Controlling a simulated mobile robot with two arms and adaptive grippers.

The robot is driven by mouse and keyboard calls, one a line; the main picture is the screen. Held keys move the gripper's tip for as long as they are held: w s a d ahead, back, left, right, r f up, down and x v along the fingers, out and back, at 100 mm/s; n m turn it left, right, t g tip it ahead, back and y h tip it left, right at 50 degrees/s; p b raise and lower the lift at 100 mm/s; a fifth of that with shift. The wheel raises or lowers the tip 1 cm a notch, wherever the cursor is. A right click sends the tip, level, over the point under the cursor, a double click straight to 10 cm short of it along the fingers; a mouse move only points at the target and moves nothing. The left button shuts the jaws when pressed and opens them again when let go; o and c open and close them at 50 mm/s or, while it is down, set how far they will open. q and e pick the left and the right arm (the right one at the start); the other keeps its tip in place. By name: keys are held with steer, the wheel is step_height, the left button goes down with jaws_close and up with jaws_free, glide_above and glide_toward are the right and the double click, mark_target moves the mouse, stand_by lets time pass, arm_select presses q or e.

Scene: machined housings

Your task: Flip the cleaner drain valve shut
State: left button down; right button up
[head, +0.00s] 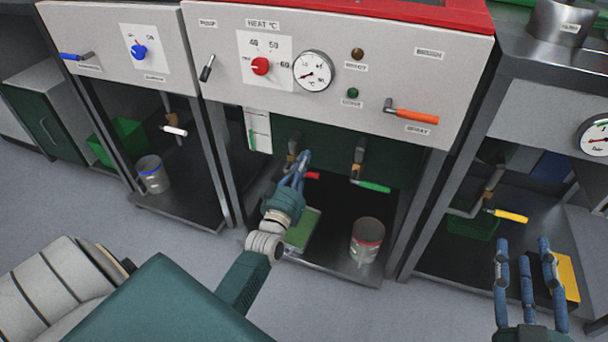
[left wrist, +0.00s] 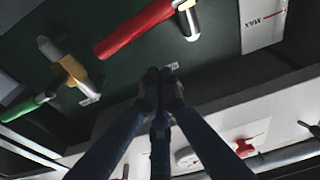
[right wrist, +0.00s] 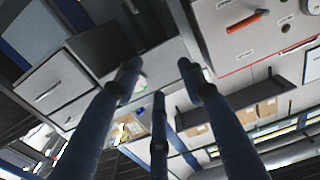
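Under the middle machine's panel are two valves in front of a dark green tank. One has a red lever handle (head: 313,176), the other a green lever handle (head: 372,186); both levers point right, roughly level. I cannot read which is the drain valve. In the left wrist view the red handle (left wrist: 135,28) and green handle (left wrist: 28,105) both show. My left gripper (head: 303,158) is at the red valve, partly hiding it. Its fingertips (left wrist: 160,75) are together, empty, and apart from the red handle. My right gripper (head: 525,250) is open and empty at the lower right.
The panel above has a red knob (head: 261,66), a gauge (head: 313,71) and an orange lever (head: 415,115). A metal can (head: 366,240) stands on the shelf below. Side machines have a white-handled valve (head: 174,130) and a yellow-handled valve (head: 510,215). Floor in front is clear.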

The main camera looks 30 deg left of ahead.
mark_target(308, 174)
arm_select(q)
steer(key=shift+s+d+f+b, duration=0.15)
steer(key=shift+f+b, duration=0.1)
steer(key=shift+f, duration=0.35)
steer(key=shift+s+d+f+b, duration=0.1)
steer(key=shift+f+b, duration=0.1)
steer(key=shift+f, duration=0.35)
steer(key=shift+s+d+f+b, duration=0.15)
steer(key=shift+f+b, duration=0.1)
steer(key=shift+f, duration=0.35)
arm_select(e)
step_height(308, 174, up, 9)
steer(key=s+t+y, duration=0.1)
steer(key=t, duration=0.3)
steer(key=shift+s+a+f+y, duration=0.2)
steer(key=shift+s+a+y, duration=0.1)
steer(key=shift+s, duration=0.1)
arm_select(q)
steer(key=shift+a, duration=0.1)
steer(key=shift+d+f+m+h, duration=0.15)
steer(key=shift+f+m, duration=0.4)
steer(key=shift+m, duration=0.05)
steer(key=shift+d+f+m+h, duration=0.15)
steer(key=shift+f+m, duration=0.35)
steer(key=shift+m, duration=0.1)
arm_select(e)
steer(key=shift+w+f+g+h, duration=0.2)
steer(key=shift+f, duration=0.35)
steer(key=shift+w+f+g+h, duration=0.2)
steer(key=shift+f, duration=0.35)
